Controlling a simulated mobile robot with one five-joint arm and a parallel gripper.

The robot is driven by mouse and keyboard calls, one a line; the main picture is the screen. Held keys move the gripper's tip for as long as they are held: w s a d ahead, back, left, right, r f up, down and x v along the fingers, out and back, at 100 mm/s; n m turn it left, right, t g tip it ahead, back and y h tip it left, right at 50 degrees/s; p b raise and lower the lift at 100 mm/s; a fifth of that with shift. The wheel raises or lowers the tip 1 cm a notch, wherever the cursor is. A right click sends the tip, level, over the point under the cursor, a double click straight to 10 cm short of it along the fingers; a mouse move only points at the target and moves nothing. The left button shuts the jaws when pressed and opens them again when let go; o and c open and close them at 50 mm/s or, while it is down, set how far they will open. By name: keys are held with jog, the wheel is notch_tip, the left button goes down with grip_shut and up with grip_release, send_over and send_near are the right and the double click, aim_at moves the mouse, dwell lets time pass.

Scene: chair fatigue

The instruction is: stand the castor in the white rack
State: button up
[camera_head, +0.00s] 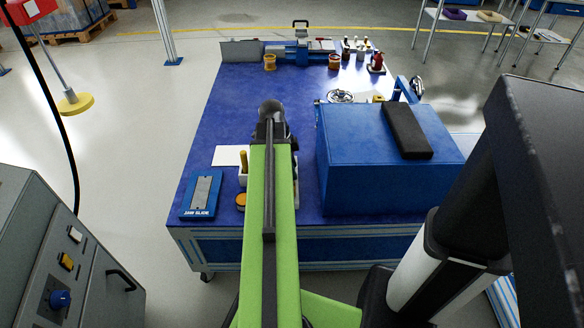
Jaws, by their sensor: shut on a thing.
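My gripper (270,129) is at the far end of my green arm, over the middle of the blue bench (230,90). A dark grey rounded thing, which looks like the castor (271,107), shows just beyond it, and my gripper is shut on it. The fingers are dark and hard to make out. A white rack (242,179) stands near the front of the bench, mostly hidden by my arm. A yellow-handled thing (243,162) stands upright at its left side. My gripper is farther back than the rack; its height above the bench cannot be told.
A large blue box (350,165) with a black pad (407,131) stands right of my arm. A blue frame with a grey plate (202,193) lies at the front left. An orange-topped round thing (241,200) is beside my arm. A vise (300,50) is at the back. The bench's left-middle is clear.

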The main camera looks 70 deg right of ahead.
jog(key=o, duration=1.3)
jog(key=shift+o, duration=0.2)
jog(key=p+v, duration=1.7)
jog(key=shift+r, duration=0.2)
jog(key=shift+w+f, duration=0.1)
jog(key=shift+w, duration=0.05)
